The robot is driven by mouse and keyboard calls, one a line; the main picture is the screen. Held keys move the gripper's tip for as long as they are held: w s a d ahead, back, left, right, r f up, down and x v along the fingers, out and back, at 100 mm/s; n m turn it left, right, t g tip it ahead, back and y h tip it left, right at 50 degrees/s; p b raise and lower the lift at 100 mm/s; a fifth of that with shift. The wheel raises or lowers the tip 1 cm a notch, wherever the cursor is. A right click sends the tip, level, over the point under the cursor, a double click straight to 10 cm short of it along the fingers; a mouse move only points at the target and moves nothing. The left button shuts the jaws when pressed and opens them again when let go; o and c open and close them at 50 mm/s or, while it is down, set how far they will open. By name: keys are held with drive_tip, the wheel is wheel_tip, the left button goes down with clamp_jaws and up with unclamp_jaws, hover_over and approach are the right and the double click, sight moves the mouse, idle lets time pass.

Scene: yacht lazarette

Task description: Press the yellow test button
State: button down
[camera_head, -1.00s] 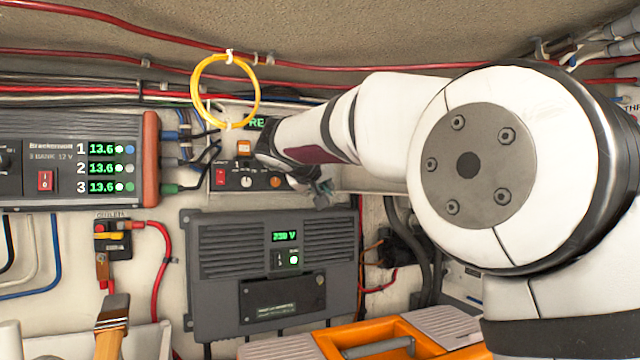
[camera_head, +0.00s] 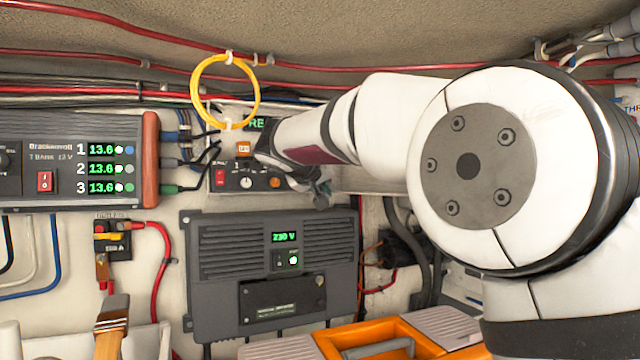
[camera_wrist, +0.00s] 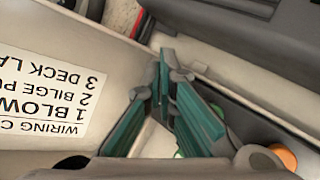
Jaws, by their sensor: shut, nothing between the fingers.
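A control panel (camera_head: 225,181) on the back wall carries a red rocker switch, a white knob, an orange round control (camera_head: 274,182) and an orange square piece (camera_head: 243,148) above them. No clearly yellow button can be told apart; my arm may hide part of the panel. My gripper (camera_head: 321,195) is at the panel's right end, small and partly hidden in the head view. In the wrist view my gripper (camera_wrist: 163,75) is shut and empty, its teal-padded fingers together. An orange round control (camera_wrist: 284,156) and a partly hidden green one (camera_wrist: 180,154) show beside the fingers; contact cannot be told.
A yellow cable loop (camera_head: 225,92) hangs above the panel. A grey inverter (camera_head: 275,270) is below and a charger (camera_head: 75,160) is left. An orange toolbox (camera_head: 390,335) is in front. A white wiring label (camera_wrist: 45,90) lies beside the fingers in the wrist view.

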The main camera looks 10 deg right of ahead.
drive_tip(key=shift+w, duration=0.15)
drive_tip(key=shift+w+b, duration=0.35)
drive_tip(key=shift+b, duration=0.1)
drive_tip(key=shift+w+a+b, duration=0.15)
drive_tip(key=shift+w+b, duration=0.15)
idle(0.8)
drive_tip(key=shift+s, duration=0.75)
drive_tip(key=shift+s+d+b, duration=0.2)
drive_tip(key=shift+s+b, duration=0.05)
drive_tip(key=shift+s, duration=0.6)
drive_tip(key=shift+s+d+b, duration=0.2)
drive_tip(key=shift+s+d, duration=0.05)
drive_tip(key=shift+s, duration=0.55)
drive_tip(key=shift+s+d+b, duration=0.2)
drive_tip(key=shift+s+b, duration=0.05)
drive_tip(key=shift+s, duration=0.6)
